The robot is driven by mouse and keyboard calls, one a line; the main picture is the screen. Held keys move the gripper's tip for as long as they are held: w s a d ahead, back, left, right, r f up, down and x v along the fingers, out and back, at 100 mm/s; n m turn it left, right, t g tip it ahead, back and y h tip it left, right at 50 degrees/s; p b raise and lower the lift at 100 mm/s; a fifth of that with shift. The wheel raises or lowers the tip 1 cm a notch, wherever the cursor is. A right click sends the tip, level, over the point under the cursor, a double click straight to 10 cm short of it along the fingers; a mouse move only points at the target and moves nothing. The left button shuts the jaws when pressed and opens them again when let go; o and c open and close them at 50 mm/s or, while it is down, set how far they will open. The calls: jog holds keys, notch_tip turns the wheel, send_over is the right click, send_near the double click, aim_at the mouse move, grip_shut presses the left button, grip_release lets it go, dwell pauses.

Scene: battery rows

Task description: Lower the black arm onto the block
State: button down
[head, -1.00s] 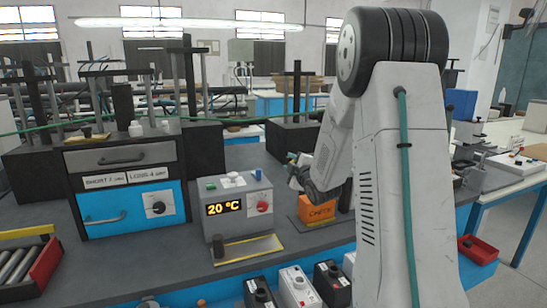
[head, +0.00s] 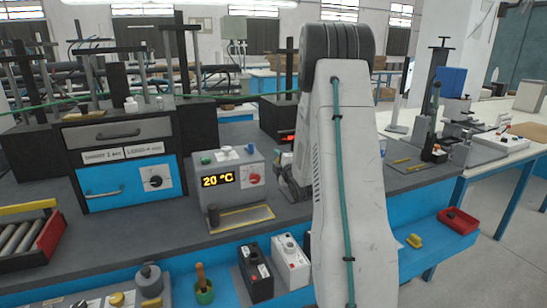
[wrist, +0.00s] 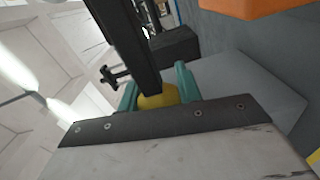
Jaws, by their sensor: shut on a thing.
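In the wrist view, my gripper (wrist: 158,90) has its teal fingers shut on a yellow grip (wrist: 157,98) at the near end of a black bar, which looks like the black arm (wrist: 128,38). The bar runs up and away from the fingers. An orange block (wrist: 255,7) shows at the top right edge of the wrist view, apart from my gripper. In the head view, my own arm hides the block and the black arm. Only a part of my gripper shows there, left of my arm, and its fingertips are mostly hidden.
A grey box with a 20 °C display (head: 230,180) stands left of my arm on the dark bench. A cabinet with a blue drawer (head: 125,185) is farther left. A blue shelf along the front holds a black box (head: 256,268), a white box (head: 290,262) and a red tray (head: 458,220).

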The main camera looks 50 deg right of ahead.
jog(key=shift+s+f, duration=0.15)
jog(key=shift+f, duration=0.25)
jog(key=c, duration=1)
grip_release()
jog(key=shift+d, duration=0.1)
jog(key=shift+r, duration=0.1)
jog(key=v, duration=0.7)
jog(key=shift+s+a, duration=0.3)
